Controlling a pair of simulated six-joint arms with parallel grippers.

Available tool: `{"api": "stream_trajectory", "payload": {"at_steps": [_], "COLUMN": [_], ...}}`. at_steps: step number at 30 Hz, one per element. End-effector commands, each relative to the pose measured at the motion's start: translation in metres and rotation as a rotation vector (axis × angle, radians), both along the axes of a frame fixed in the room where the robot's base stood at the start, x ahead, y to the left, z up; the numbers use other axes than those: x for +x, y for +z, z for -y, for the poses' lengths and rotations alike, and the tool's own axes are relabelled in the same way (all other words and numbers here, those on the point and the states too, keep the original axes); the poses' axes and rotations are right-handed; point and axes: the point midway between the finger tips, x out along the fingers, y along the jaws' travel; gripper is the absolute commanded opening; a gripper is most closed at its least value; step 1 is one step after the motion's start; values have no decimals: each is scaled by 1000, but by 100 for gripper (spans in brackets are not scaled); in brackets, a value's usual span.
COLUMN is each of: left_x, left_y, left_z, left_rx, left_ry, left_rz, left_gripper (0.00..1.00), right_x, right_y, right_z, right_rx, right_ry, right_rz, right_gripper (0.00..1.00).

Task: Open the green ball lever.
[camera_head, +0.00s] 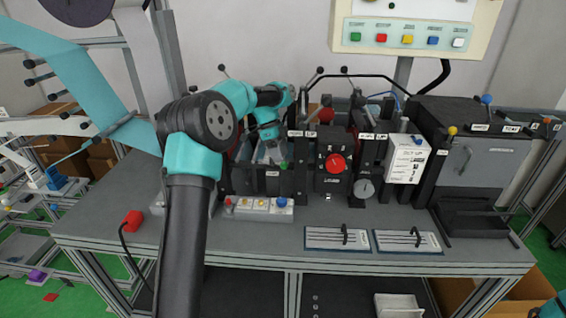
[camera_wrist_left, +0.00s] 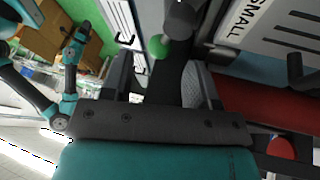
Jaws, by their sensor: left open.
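The green ball (camera_head: 283,165) of the lever shows small at the front of the machine, just right of my left gripper (camera_head: 268,156). In the left wrist view the green ball (camera_wrist_left: 158,46) sits on a dark lever, ahead of and roughly between the fingers of my left gripper (camera_wrist_left: 163,72). The fingers are apart and empty. Whether either finger touches the ball cannot be told. My left arm hides part of the machine and bench in the head view. My right gripper is not in view.
A red knob (camera_head: 335,163) and a grey dial (camera_head: 364,188) are to the right. A button box (camera_head: 260,208) stands below my gripper. Two slotted plates (camera_head: 337,238) lie at the bench's front. A red switch box (camera_head: 132,219) is at left. Bare bench (camera_head: 235,248) lies between.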

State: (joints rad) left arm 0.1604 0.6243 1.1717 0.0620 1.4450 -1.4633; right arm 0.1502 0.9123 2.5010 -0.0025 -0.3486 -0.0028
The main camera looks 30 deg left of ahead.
Motion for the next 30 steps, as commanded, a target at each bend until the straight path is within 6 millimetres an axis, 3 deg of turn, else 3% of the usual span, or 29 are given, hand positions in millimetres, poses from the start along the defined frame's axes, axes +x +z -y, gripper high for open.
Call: {"api": "stream_trajectory", "payload": {"at_steps": [7, 18, 30], "left_x": [-3, -3, -3], "left_y": [-27, -32, -31], "left_z": [12, 14, 14], "left_rx": [0, 0, 0], "left_ry": [0, 0, 0], "left_rz": [-1, 0, 0], "left_gripper": [54, 54, 16], "right_x": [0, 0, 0], "right_y": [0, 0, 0], "right_z": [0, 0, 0], "right_rx": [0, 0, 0], "right_ry": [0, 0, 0], "right_rz": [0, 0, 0], "right_gripper": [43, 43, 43]}}
